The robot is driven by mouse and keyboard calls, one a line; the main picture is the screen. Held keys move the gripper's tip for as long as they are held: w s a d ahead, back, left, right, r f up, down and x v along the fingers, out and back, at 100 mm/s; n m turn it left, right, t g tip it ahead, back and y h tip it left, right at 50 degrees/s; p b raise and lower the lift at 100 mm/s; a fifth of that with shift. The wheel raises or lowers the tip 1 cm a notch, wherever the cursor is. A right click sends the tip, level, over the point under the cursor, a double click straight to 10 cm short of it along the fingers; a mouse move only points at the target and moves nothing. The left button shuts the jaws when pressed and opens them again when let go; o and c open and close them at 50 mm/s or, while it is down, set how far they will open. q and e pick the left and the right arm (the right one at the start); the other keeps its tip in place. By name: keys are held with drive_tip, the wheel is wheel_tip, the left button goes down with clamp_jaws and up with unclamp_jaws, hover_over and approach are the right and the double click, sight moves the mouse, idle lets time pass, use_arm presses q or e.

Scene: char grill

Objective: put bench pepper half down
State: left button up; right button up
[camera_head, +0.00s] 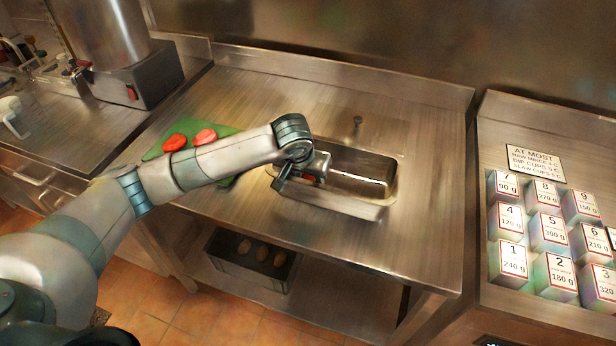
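My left gripper (301,179) is over the left end of the sink, pointing down. Two more red pieces, one at the left (174,142) and one at the right (204,137), lie on a green cutting board (154,152) on the steel bench. My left forearm covers part of the board. My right gripper is out of view.
The sink basin (362,185) is set into the bench (420,225), which is clear to the right and in front. A dark crate (230,267) with several brown items sits on the lower shelf. Numbered boxes (548,233) stand on the right counter.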

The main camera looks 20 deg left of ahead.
use_arm(q)
drive_tip(key=o, duration=1)
drive_tip(key=shift+o, duration=0.2)
drive_tip(key=b+v, duration=0.2)
drive_tip(key=v, duration=1)
drive_tip(key=shift+r, duration=0.1)
